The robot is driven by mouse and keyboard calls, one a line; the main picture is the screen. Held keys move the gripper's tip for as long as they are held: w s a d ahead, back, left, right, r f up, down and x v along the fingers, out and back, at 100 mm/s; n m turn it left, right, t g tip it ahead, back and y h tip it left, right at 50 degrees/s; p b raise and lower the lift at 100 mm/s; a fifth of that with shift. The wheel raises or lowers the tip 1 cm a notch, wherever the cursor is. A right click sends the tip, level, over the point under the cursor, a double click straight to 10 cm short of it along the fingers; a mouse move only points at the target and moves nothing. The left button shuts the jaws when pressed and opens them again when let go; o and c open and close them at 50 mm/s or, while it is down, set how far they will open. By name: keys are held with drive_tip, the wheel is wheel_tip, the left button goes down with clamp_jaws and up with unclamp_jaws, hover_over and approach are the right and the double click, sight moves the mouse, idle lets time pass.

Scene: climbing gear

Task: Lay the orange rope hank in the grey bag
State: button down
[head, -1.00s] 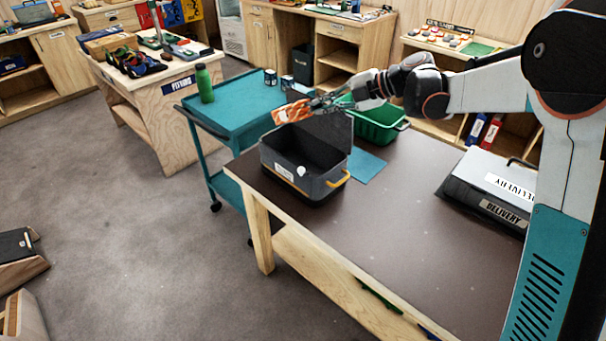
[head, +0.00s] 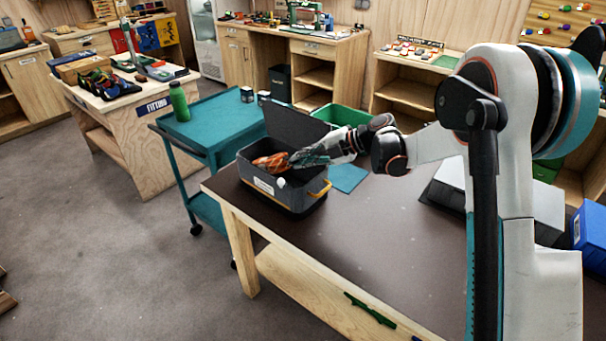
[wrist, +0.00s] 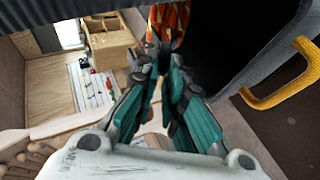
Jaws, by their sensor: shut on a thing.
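The orange rope hank (head: 270,162) is at the mouth of the grey bag (head: 270,188), toward its left side in the head view. The bag stands open on the dark tabletop, its lid raised at the back and a yellow handle on its right. My gripper (head: 296,160) is shut on the hank and reaches in over the bag's right rim. In the wrist view the hank (wrist: 168,22) shows at the tips of the fingers (wrist: 160,48), beside the bag's dark inside. Whether the hank touches the bag's floor is hidden.
A green crate (head: 340,116) stands behind the bag, and a blue-green mat (head: 346,177) lies right of it. A teal cart (head: 215,122) with a green bottle (head: 179,101) is at the left.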

wheel_tip(320, 180, down, 4)
drive_tip(key=shift+f+b, duration=0.15)
drive_tip(key=shift+b, duration=0.55)
drive_tip(key=c, duration=1.7)
unclamp_jaws()
